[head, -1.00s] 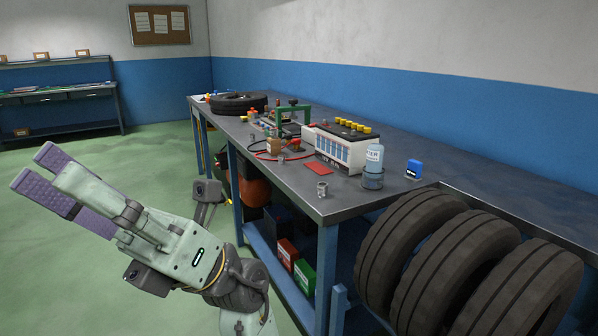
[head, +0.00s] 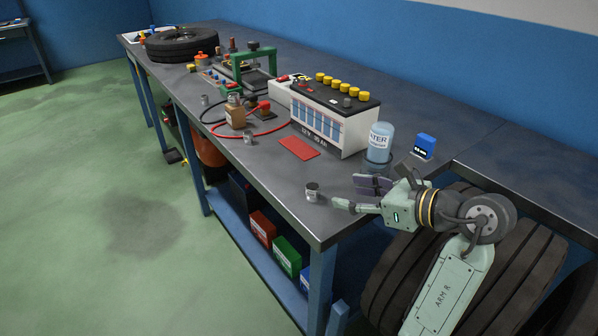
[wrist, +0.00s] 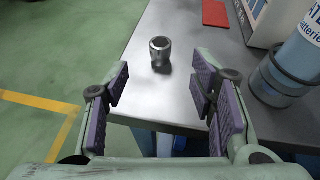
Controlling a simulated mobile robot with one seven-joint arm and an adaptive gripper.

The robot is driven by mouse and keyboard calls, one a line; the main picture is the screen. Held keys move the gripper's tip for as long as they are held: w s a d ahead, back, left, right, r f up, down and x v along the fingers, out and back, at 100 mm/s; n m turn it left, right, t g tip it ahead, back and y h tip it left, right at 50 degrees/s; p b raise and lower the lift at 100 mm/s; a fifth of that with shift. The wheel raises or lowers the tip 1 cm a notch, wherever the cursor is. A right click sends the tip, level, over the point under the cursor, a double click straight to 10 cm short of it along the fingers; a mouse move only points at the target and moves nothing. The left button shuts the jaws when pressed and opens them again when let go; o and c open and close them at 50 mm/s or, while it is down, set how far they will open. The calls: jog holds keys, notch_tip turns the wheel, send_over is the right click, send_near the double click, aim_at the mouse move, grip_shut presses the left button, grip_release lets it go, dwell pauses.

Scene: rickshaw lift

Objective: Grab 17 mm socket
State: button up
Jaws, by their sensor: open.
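A small metal socket (head: 312,192) stands upright near the front corner of the workbench. It also shows in the wrist view (wrist: 161,53), ahead of the finger pads and roughly centred between them. I cannot read its size. My gripper (head: 351,194) is open and empty, low over the bench corner, just right of the socket in the head view. Its purple pads stand wide apart in the wrist view (wrist: 160,88). Two similar small metal pieces, one near the red cable (head: 247,137) and one farther back (head: 205,100), stand along the bench's front edge; their sizes are unreadable.
A battery (head: 332,118), a red card (head: 299,147), a water bottle (head: 380,142) in a holder and a blue box (head: 424,145) are on the workbench (head: 262,175). Tires (head: 405,262) stand at the right. Bare bench surrounds the near socket.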

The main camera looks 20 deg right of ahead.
aim_at(318, 189)
jog(key=x, duration=0.2)
jog(key=b+x, duration=0.1)
jog(key=x, duration=0.1)
jog(key=shift+w+f, duration=0.25)
jog(key=shift+f, duration=0.15)
jog(key=x, duration=0.5)
jog(key=shift+w+a, duration=0.25)
grip_shut()
